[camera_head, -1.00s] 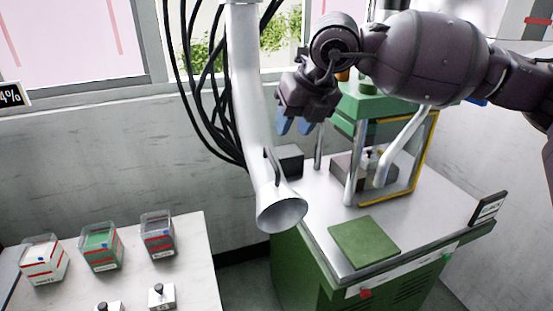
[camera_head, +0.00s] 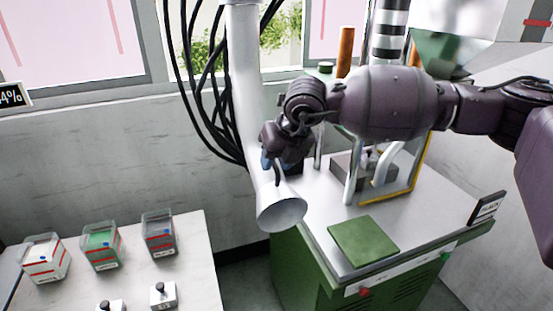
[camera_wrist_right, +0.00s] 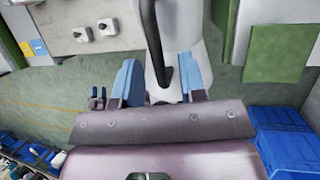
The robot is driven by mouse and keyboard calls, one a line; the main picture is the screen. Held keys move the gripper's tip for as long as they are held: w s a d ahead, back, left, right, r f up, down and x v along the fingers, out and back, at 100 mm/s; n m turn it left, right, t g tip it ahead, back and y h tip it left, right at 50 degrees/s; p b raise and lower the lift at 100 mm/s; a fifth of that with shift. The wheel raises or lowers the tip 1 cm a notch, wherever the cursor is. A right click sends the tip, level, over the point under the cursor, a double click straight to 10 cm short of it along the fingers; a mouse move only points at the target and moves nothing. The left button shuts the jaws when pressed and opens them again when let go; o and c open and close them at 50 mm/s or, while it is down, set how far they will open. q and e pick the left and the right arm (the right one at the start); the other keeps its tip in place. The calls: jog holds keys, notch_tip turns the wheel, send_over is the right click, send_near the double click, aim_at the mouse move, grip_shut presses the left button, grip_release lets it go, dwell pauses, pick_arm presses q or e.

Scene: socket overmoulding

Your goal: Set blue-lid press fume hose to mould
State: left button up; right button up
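The white fume hose (camera_head: 246,75) hangs down and ends in a flared nozzle (camera_head: 282,212) beside the green press bench. A dark handle (camera_wrist_right: 154,40) stands on the nozzle's side. My right gripper (camera_head: 272,162) is at the hose just above the nozzle, beside the handle. In the wrist view its two blue fingers (camera_wrist_right: 161,80) are apart, with the handle between them and gaps visible. The press (camera_head: 352,170) stands behind on the bench, partly hidden by my right arm. A grey block, perhaps the mould, sits inside it. No blue lid is clear. My left gripper is not in view.
The green bench (camera_head: 300,265) has a green pad (camera_head: 363,241) at its front and a small sign (camera_head: 487,207) at right. Black cables (camera_head: 205,110) hang behind the hose. A white table (camera_head: 195,255) at left holds several bins. Floor shows between them.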

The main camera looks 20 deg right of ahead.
grip_shut()
jog(key=shift+d, duration=0.15)
jog(key=shift+d+f, duration=0.1)
jog(key=shift+d, duration=0.4)
jog(key=w+d+n+g+y+b, duration=0.1)
jog(key=w+d+n+b, duration=0.1)
jog(key=d, duration=0.4)
jog(key=w+d+n+g+y+b, duration=0.1)
jog(key=w+d+n+b, duration=0.1)
jog(key=w+d+n, duration=0.2)
jog(key=d+n, duration=0.2)
jog(key=d, duration=0.1)
jog(key=shift+d+g, duration=0.25)
jog(key=shift+g, duration=0.05)
jog(key=shift+w+r, duration=0.15)
jog(key=shift+r, duration=0.1)
